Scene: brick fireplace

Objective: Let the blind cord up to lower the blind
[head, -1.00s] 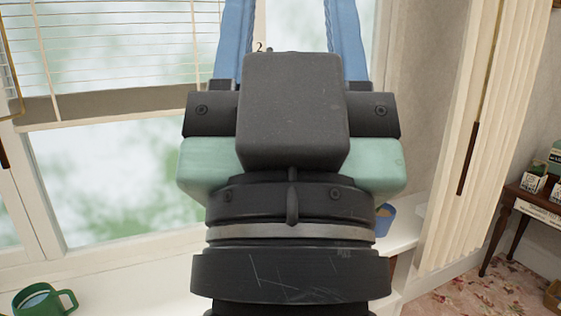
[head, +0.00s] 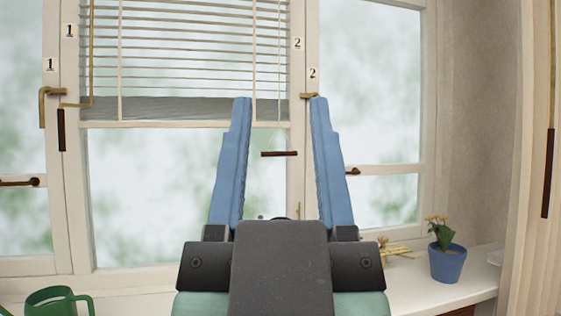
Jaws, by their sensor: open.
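The blind (head: 190,45) has pale horizontal slats and hangs over the upper part of the middle window, its grey bottom bar (head: 165,108) well above the sill. A thin tan cord or rod (head: 91,55) runs down its left side, then bends left above a dark brown piece (head: 61,130); I cannot tell whether this is the blind cord. My gripper (head: 280,100) points up in front of the window, its two blue fingers wide apart and empty. A dark brown horizontal bar (head: 279,153) shows between the fingers. My gripper hides part of the lower window.
A blue pot with yellow flowers (head: 447,263) stands on the sill at right. A green watering can or mug (head: 55,302) is at lower left. Brass fittings (head: 43,105) sit on the frame.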

